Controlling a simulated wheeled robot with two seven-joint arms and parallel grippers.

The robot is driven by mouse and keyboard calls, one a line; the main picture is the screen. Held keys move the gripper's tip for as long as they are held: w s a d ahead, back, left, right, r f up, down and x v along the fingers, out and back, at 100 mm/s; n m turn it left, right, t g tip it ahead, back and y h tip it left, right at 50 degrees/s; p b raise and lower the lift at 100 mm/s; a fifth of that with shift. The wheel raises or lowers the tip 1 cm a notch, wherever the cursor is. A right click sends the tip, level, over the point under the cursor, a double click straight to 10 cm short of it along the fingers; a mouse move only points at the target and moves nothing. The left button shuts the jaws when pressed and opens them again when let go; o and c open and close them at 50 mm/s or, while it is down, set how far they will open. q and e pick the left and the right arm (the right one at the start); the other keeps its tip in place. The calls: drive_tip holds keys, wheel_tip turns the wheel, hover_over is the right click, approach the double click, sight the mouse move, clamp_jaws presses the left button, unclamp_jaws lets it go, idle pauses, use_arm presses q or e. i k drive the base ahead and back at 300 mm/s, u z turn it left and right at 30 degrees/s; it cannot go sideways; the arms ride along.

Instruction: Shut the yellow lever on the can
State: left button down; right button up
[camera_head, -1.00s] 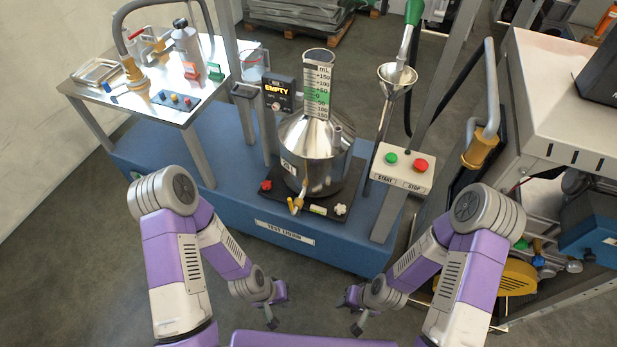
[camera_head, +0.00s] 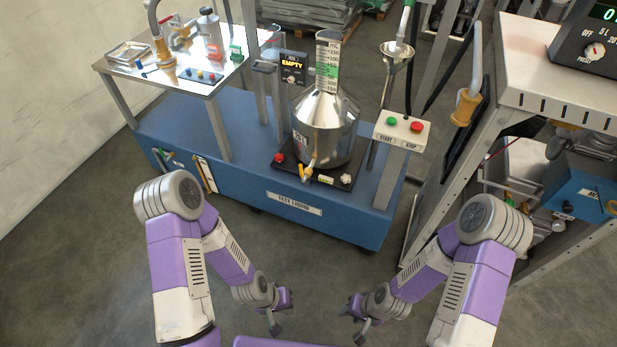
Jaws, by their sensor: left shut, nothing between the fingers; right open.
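The metal can (camera_head: 322,130) stands on a black plate on the blue test-liquid base. It has a conical top and a clear graduated neck (camera_head: 327,62). The small yellow lever (camera_head: 303,172) is on the tap low at the can's front; it points down and its exact setting is too small to tell. My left gripper (camera_head: 279,318) is shut and empty, low in front of the base. My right gripper (camera_head: 352,322) is open and empty, to the right of it. Both are well apart from the can and lever.
The blue base (camera_head: 255,185) carries a display reading EMPTY (camera_head: 293,68) and a start/stop box (camera_head: 402,130). A metal side table (camera_head: 205,85) is at the left. A bench (camera_head: 535,75) stands at the right. Grey floor (camera_head: 130,215) is free before the base.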

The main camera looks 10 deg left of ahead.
sight(303, 177)
drive_tip(key=z, duration=0.4)
drive_tip(key=i, duration=1.05)
drive_tip(key=z, duration=0.25)
